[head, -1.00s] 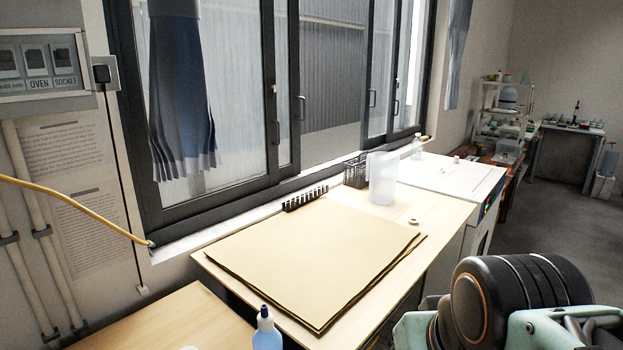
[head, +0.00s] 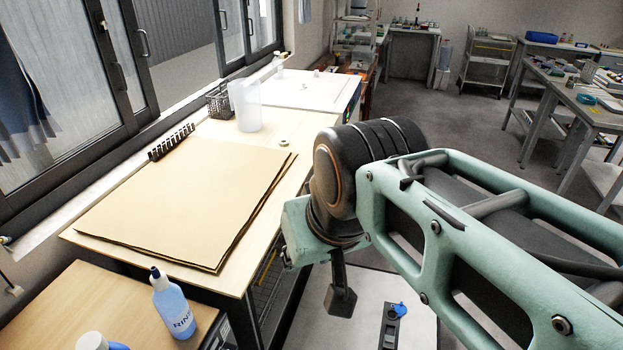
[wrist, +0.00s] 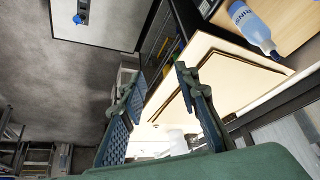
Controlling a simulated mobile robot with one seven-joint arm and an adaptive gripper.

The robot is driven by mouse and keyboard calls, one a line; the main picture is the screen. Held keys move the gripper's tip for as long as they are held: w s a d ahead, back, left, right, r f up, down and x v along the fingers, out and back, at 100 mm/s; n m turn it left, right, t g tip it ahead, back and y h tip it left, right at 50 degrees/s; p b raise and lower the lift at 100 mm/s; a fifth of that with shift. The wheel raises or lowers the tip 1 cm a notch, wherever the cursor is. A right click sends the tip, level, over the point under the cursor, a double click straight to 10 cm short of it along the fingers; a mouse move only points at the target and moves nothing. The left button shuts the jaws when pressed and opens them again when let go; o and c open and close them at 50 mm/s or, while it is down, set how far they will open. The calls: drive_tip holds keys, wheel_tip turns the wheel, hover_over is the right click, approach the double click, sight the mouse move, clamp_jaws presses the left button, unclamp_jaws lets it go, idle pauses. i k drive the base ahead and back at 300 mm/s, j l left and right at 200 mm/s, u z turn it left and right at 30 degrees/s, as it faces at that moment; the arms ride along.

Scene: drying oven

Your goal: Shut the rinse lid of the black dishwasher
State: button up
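The black dishwasher (head: 293,275) stands under the wooden worktop with its front door (head: 306,322) folded down, pale inner side up. On the door sits a dark dispenser strip (head: 390,328) with a small blue rinse lid (head: 400,309), which looks raised; its exact angle is too small to tell. The lid also shows in the wrist view (wrist: 78,18), at the upper left on the pale door. My gripper (wrist: 157,75) is open and empty, its two fingers apart. It is away from the lid, touching nothing that I can see.
A rinse bottle (head: 171,305) stands on the lower wooden top (head: 110,295) at left. Brown boards (head: 185,200) lie on the worktop, with a clear beaker (head: 245,105) behind. A bench (head: 590,105) stands at far right; the grey floor (head: 450,110) between is open.

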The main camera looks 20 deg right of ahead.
sight(400, 309)
drive_tip(key=z, duration=1.2)
drive_tip(key=l+z, duration=0.1)
drive_tip(key=l, duration=0.25)
drive_tip(key=j+u, duration=0.1)
drive_tip(key=u, duration=0.4)
drive_tip(key=j+u, duration=0.15)
drive_tip(key=u, duration=0.3)
drive_tip(key=j+u, duration=0.1)
drive_tip(key=u, duration=0.4)
drive_tip(key=z, duration=1.55)
drive_tip(key=l+u, duration=0.15)
drive_tip(key=l, duration=0.4)
